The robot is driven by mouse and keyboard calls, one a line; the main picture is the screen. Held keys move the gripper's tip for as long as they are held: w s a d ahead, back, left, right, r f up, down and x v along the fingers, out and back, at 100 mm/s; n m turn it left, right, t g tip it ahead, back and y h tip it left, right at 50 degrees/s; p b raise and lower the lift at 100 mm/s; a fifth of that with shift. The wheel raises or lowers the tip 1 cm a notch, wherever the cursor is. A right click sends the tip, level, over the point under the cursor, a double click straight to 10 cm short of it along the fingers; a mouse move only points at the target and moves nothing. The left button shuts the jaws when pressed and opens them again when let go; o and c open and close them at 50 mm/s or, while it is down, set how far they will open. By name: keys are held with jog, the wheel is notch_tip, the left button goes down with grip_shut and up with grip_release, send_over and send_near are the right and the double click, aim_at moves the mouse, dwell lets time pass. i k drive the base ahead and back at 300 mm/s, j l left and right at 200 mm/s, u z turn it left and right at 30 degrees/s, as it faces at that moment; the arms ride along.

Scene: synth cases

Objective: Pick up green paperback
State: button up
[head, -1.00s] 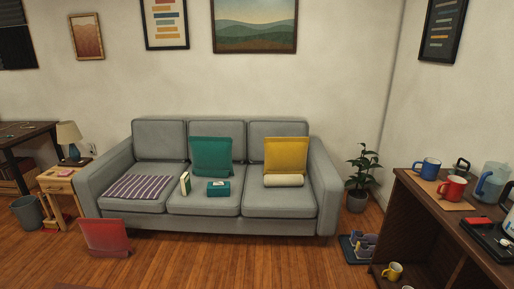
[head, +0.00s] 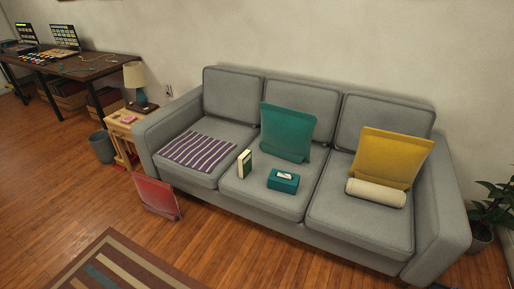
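The green paperback (head: 244,164) stands upright on the grey sofa (head: 325,215), on the left part of the middle seat cushion. Its cover is green and its page edges look pale. A teal tissue box (head: 283,181) sits to its right on the same cushion, a little apart from it. A purple striped cloth (head: 198,151) lies flat on the left seat. My gripper is not in view.
A teal pillow (head: 288,132) leans on the backrest behind the book; a yellow pillow (head: 390,157) and cream bolster (head: 376,193) are at right. A red cushion (head: 155,196) on the floor stands before the sofa's left end. A striped rug (head: 125,265) lies in front; floor there is open.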

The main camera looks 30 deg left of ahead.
aim_at(245, 160)
jog(key=i+u, duration=0.35)
jog(key=i, duration=0.4)
jog(key=i+l+u, duration=0.1)
jog(key=i+u, duration=0.2)
jog(key=i, duration=0.45)
jog(key=i+j, duration=0.45)
jog(key=j, duration=0.15)
jog(key=i+j, duration=0.4)
jog(key=j, duration=0.25)
jog(key=j+z, duration=0.15)
jog(key=j, duration=1.7)
